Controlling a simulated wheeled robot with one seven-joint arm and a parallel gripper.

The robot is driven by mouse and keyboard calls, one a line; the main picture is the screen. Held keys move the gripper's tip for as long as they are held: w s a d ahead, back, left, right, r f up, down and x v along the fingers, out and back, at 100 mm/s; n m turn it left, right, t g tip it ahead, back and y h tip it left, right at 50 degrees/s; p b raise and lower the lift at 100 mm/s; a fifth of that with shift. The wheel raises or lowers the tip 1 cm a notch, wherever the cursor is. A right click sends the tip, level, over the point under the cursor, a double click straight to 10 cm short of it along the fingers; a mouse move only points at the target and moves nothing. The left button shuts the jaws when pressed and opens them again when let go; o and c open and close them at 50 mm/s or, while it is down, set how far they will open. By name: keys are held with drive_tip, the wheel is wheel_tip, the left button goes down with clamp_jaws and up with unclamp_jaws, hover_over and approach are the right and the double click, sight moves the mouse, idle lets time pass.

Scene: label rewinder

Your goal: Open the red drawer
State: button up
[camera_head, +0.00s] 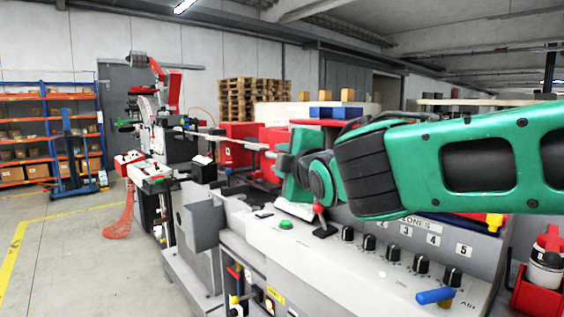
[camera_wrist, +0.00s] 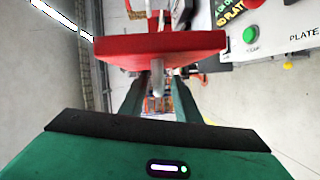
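In the wrist view a red drawer (camera_wrist: 160,46) shows as a wide, flat red slab across the upper middle. A grey handle (camera_wrist: 157,78) sticks out from it toward my gripper. My gripper (camera_wrist: 158,84) has its two green fingers apart, one on each side of the handle. A narrow gap seems to lie between the handle and each finger; contact is hard to judge. In the head view my green gripper (camera_head: 296,172) is over the machine beyond the control panel, and I cannot pick out the drawer there for sure.
A grey control panel (camera_head: 345,262) with black knobs, a green button (camera_head: 286,224) and a red-topped lever (camera_head: 320,215) lies below my arm. A red bottle holder (camera_head: 540,292) is at the right. Open floor (camera_head: 80,260) lies at the left.

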drive_tip(key=shift+s+r, duration=0.1)
drive_tip(key=shift+r, duration=0.05)
drive_tip(key=shift+s+d, duration=0.1)
drive_tip(key=shift+s, duration=0.15)
drive_tip(key=v, duration=1)
drive_tip(key=shift+d, duration=0.1)
